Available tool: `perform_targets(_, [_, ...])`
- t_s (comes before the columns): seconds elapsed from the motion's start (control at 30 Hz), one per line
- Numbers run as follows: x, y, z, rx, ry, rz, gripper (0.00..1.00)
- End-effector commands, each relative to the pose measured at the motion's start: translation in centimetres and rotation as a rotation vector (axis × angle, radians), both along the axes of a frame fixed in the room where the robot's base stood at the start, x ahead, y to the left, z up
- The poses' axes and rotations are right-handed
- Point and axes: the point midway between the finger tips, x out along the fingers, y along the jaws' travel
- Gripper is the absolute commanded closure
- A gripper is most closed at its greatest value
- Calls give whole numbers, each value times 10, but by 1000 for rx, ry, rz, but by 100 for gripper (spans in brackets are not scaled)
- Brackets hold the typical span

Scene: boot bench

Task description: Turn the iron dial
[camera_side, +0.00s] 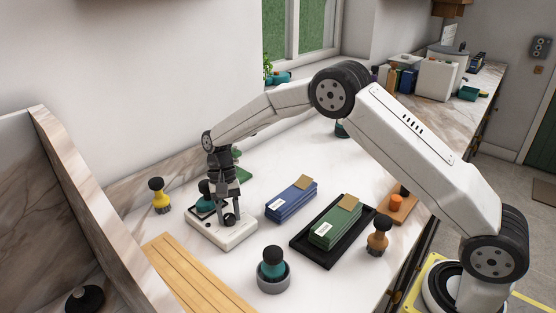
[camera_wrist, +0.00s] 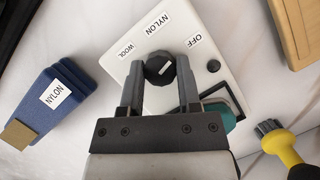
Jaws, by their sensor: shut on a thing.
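The iron dial (camera_wrist: 158,67) is a dark faceted knob on a white base plate (camera_wrist: 122,68) marked OFF, NYLON and WOOL. A short pale mark shows on its top; I cannot tell which label it points at. My gripper (camera_wrist: 160,72) is shut on the dial, with one finger on each side of it. In the side view my gripper (camera_side: 230,211) points down at the white base (camera_side: 229,237), and its fingers partly hide the dial (camera_side: 230,219). A teal piece (camera_wrist: 226,118) sits in the dark recess of the base, partly behind my gripper.
A blue NYLON block (camera_side: 290,201) lies right of the base, and a green block (camera_side: 334,225) lies on a black tray (camera_side: 303,251). A yellow brush (camera_side: 159,198) stands left. A teal-topped brush in a grey cup (camera_side: 273,279) and a wooden board (camera_side: 184,277) are in front.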

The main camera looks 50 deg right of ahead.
Motion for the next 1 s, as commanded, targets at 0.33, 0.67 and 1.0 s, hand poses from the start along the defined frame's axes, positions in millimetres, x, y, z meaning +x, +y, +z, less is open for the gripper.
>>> perform_targets(0.33, [0,0,1,1,1,22,54])
perform_targets(0.67, [0,0,0,0,1,21,22])
perform_targets(1.0, [5,-2,12,0,-1,21,22])
